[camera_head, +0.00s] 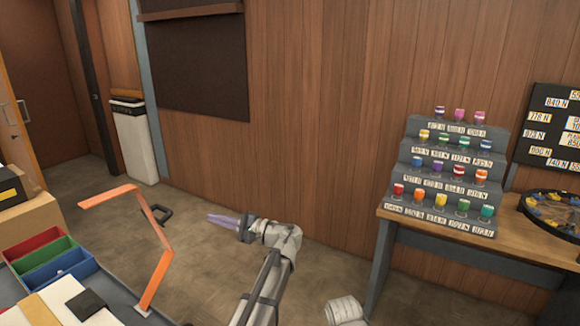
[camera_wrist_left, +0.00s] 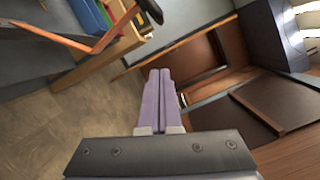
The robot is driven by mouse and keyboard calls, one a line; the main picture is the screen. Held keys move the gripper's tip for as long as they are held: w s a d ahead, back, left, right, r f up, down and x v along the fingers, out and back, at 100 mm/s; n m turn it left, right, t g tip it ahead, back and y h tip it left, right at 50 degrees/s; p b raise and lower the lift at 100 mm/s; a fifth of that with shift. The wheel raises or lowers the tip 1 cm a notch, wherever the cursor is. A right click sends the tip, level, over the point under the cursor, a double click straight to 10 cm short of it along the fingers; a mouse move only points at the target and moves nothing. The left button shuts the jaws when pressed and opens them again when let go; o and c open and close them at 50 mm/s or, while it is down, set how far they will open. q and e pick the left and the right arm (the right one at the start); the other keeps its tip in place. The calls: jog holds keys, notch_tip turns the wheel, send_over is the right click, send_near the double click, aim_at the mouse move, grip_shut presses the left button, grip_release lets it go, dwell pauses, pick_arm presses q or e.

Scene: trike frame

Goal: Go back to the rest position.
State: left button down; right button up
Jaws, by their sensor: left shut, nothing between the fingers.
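My left gripper (camera_head: 222,220) is out over the open floor in the middle of the head view, pointing left, with its lilac fingers together. In the left wrist view the two lilac fingers (camera_wrist_left: 160,88) lie side by side, shut, with nothing between them. The gripper is apart from everything around it. A rounded pale grey part of mine shows at the bottom edge of the head view. My right gripper is in neither view.
An orange bent frame (camera_head: 155,245) rises left of my gripper, near red, green and blue bins (camera_head: 45,265). A table (camera_head: 450,222) at the right bears a stepped rack (camera_head: 443,185) of coloured cups. A white bin (camera_head: 133,142) stands by the wall.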

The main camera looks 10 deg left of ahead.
pick_arm(q)
jog(key=s+d+f+g+h+p, duration=0.1)
jog(key=s+d+f+h+p, duration=0.1)
jog(key=s+d+f+h, duration=0.3)
jog(key=s+d+f+n+g+h+p, duration=0.1)
jog(key=s+d+f+h, duration=0.4)
jog(key=s+d, duration=0.7)
jog(key=s+d+f+n+g+h+p, duration=0.1)
jog(key=s+d+f+h+p, duration=0.3)
jog(key=s+d+f+h, duration=0.2)
jog(key=s+d+h, duration=0.1)
jog(key=s+d, duration=0.1)
jog(key=d, duration=0.1)
jog(key=shift+s, duration=0.4)
